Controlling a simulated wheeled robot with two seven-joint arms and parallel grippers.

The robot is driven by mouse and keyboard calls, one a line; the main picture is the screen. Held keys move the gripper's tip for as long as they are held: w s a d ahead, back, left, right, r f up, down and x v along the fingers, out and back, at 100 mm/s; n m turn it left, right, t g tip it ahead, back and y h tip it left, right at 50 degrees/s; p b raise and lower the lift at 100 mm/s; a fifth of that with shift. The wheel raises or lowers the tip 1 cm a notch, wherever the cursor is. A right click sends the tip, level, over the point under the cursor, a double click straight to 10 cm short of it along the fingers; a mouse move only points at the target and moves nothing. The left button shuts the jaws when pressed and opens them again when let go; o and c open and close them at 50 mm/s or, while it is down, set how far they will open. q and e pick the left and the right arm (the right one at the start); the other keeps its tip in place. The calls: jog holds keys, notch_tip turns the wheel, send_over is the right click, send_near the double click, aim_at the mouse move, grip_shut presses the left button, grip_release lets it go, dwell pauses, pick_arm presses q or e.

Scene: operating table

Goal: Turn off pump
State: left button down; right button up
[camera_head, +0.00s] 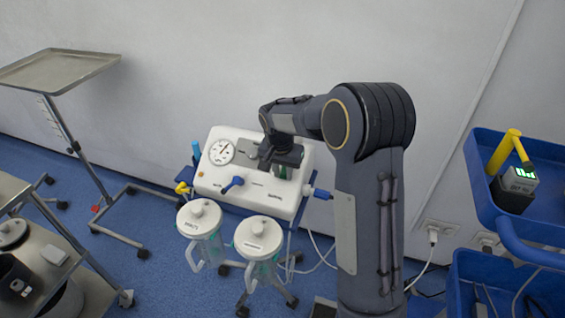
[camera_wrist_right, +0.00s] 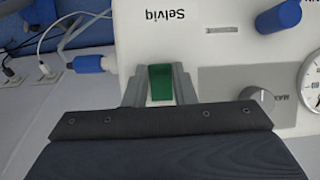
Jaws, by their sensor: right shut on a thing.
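The pump (camera_head: 245,195) is a white box with a round gauge (camera_head: 222,152) and a blue knob (camera_head: 233,184) on its front, standing on a wheeled stand. A green switch (camera_wrist_right: 161,82) on its panel shows in the right wrist view. My right gripper (camera_head: 284,164) is at the right part of the panel. In the right wrist view my right gripper (camera_wrist_right: 160,78) has its two fingers on either side of the green switch, shut on it. The wrist hides part of the panel in the head view. My left gripper is not in view.
Two lidded canisters (camera_head: 200,220) hang in front of the pump. A steel tray stand (camera_head: 60,72) is at left, a steel cart (camera_head: 60,275) at lower left. A blue shelf cart (camera_head: 485,200) with a yellow-handled tool (camera_head: 505,150) is at right. Cables run near wall sockets (camera_head: 435,235).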

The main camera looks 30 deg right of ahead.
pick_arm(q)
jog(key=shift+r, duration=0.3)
pick_arm(e)
jog(key=o, duration=1)
jog(key=shift+r, duration=0.1)
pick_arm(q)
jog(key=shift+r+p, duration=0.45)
pick_arm(e)
jog(key=shift+s+a+r, duration=0.1)
jog(key=shift+r, duration=1.2)
jog(key=shift+s+a+r, duration=0.1)
jog(key=shift+a+r, duration=0.05)
jog(key=shift+r, duration=1.1)
jog(key=shift+s+a+r, duration=0.1)
jog(key=shift+r, duration=1.2)
